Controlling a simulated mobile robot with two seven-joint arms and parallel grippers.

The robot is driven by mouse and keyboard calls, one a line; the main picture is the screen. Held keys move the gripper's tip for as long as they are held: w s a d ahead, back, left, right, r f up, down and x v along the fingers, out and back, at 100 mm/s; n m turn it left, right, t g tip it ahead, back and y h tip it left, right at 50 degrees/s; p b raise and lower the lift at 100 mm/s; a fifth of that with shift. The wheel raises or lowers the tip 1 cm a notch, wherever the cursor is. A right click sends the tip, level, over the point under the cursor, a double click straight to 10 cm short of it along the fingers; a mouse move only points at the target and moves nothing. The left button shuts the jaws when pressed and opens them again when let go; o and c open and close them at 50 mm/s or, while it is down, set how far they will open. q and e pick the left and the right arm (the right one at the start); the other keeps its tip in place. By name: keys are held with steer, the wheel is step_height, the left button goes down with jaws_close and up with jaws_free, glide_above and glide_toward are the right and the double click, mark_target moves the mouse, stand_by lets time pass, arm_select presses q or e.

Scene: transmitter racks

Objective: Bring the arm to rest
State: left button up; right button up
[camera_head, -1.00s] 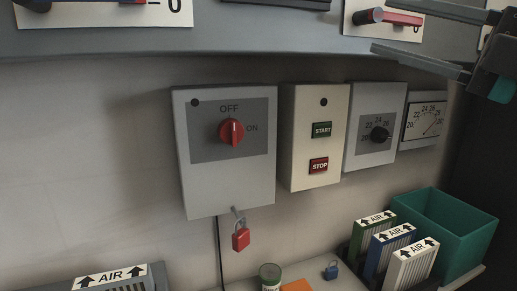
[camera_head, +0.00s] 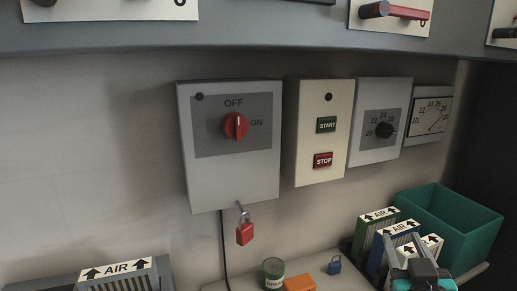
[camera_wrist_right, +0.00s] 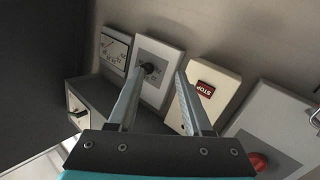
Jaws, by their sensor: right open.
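My right gripper (camera_head: 410,254) is at the lower right of the head view, low in front of the filters marked AIR, partly cut off by the bottom edge. In the right wrist view its two fingers (camera_wrist_right: 160,75) stand apart with nothing between them. That view faces the wall boxes, tilted, with the dial box (camera_wrist_right: 160,70) and the STOP button (camera_wrist_right: 205,89) beyond the fingers. My left gripper is not in view.
The switch box (camera_head: 230,180) has a red padlock (camera_head: 245,234) hanging below it. A START/STOP box (camera_head: 318,100), dial box (camera_head: 376,90) and meter (camera_head: 430,118) follow to the right. A teal bin (camera_head: 450,215), blue padlock (camera_head: 334,265), orange block (camera_head: 299,284) and jar (camera_head: 274,273) are on the shelf.

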steer(key=s+a+f+n+g+y, duration=0.1)
steer(key=s+a+f+g+y, duration=0.2)
steer(key=s+f, duration=0.5)
steer(key=s+a+f+n+g, duration=0.1)
steer(key=s+a+f+g, duration=0.3)
steer(key=s+f+g, duration=0.3)
steer(key=s+a+f+n+g+y, duration=0.1)
steer(key=s+a+f+g+y, duration=0.15)
steer(key=s+f, duration=0.65)
step_height(320, 180, down, 22)
steer(key=g, duration=0.2)
steer(key=s+d+f+g+b, duration=0.1)
steer(key=s+d+f, duration=0.1)
steer(key=s+f, duration=1.3)
steer(key=shift+s+f+h+b, duration=0.3)
steer(key=shift+s+h+b, duration=0.1)
steer(key=shift+h, duration=0.05)
